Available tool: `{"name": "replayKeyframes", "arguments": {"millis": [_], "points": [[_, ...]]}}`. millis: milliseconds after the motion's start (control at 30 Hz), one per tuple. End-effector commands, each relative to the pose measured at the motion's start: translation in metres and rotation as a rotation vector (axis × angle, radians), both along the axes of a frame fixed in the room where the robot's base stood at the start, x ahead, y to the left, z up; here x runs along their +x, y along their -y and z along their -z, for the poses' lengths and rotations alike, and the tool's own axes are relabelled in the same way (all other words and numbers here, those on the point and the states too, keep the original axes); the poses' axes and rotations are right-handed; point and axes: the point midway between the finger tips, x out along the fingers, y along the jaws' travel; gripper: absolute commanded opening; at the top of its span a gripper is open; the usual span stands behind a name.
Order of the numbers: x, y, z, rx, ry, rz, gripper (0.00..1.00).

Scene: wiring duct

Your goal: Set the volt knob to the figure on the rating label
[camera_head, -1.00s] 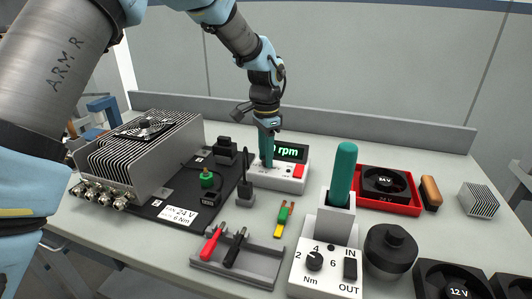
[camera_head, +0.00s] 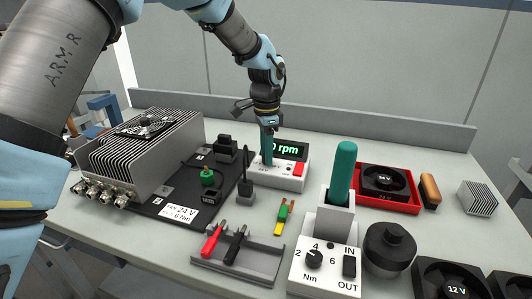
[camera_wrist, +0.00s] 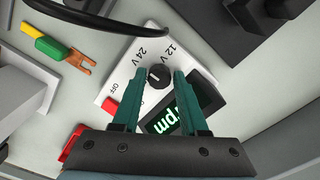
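The rating label (camera_head: 179,214) on the black plate reads 24 V and 6 Nm. The volt knob (camera_wrist: 158,76) is a dark round knob on a white box (camera_wrist: 118,92), with 12 V and 24 V printed beside it. It has a small light mark whose exact aim is hard to read. My gripper (camera_wrist: 157,75) is above the box with its teal fingers on either side of the knob, open, with a gap visible around it. In the head view my gripper (camera_head: 267,160) hides the knob.
The box has a red switch (camera_head: 299,169) and a display (camera_head: 288,151) showing 0 rpm. The finned unit (camera_head: 150,150) stands left. A torque box (camera_head: 325,270), a teal-handled tool (camera_head: 342,172) in its holder and a red fan tray (camera_head: 402,208) stand right.

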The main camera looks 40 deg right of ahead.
Motion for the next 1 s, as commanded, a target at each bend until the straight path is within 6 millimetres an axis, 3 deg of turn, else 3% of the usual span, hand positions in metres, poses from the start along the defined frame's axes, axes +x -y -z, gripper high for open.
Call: {"name": "replayKeyframes", "arguments": {"millis": [200,533,1000], "points": [[0.000,-0.001,0.000,0.002,0.000,0.000,0.67],[0.001,0.000,-0.006,0.001,0.001,-0.001,0.67],[0.000,0.000,-0.088,0.000,0.001,-0.001,0.67]]}}
